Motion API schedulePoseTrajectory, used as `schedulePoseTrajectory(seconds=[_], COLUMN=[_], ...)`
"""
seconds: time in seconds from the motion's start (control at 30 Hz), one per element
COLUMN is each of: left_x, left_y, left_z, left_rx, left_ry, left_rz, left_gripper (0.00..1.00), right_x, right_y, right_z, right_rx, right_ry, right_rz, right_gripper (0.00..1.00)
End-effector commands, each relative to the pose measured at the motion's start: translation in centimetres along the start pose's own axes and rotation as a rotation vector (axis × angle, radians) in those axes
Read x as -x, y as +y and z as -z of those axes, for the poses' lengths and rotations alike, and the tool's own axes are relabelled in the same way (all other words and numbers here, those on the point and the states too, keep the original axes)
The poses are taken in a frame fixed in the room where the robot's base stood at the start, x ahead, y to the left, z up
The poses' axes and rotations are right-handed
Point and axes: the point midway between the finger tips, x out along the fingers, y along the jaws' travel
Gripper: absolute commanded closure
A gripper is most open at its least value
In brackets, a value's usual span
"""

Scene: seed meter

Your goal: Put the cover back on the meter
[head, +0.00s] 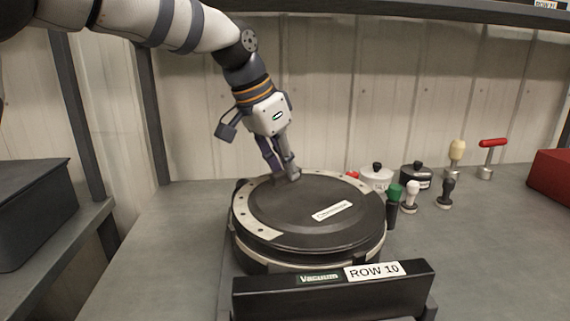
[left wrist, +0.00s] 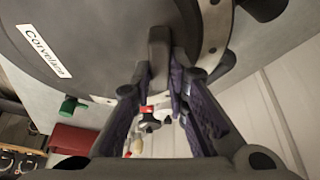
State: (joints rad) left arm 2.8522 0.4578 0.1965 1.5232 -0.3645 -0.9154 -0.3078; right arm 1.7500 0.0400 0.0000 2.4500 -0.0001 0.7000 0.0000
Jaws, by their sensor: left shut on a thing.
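The cover (head: 290,218), a black round disc with a white label, lies over the top of the round meter (head: 262,263) in the head view. A pale ring with small holes (head: 247,212) shows along its left edge. I cannot tell whether the cover is fully seated. My left gripper (head: 287,174) points down at the far edge of the disc and is shut on a dark upright tab there. The left wrist view shows this tab of the cover (left wrist: 159,48) between the fingers. My right gripper is not in view.
A black panel marked ROW 10 (head: 330,290) stands in front of the meter. Several knobs, stamp-like tools and small pots (head: 377,177) stand to its right. A red box (head: 552,176) is at the far right. A dark bin (head: 32,215) stands left. The right front bench is clear.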

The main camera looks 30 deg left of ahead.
Motion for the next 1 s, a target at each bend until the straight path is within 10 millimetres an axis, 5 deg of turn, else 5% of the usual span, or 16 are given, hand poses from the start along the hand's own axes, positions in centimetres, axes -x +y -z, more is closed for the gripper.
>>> schedulePoseTrajectory(seconds=[0.33,0.37,0.47,1.0], left_x=[-0.08,-0.07,-0.06,-0.01], left_y=[0.05,0.05,0.04,0.01], left_z=[0.01,0.01,0.01,0.01], left_rx=[0.0,0.0,0.0,0.0], left_ry=[0.0,0.0,0.001,-0.001], left_rz=[-0.001,-0.001,-0.001,0.0], left_gripper=[1.0,0.83,0.62,0.65], right_x=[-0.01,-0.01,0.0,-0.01], right_y=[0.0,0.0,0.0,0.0], right_z=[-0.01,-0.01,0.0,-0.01], right_rx=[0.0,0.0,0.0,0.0], right_ry=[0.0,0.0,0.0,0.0], right_rz=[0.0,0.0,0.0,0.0], right_gripper=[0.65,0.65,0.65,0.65])
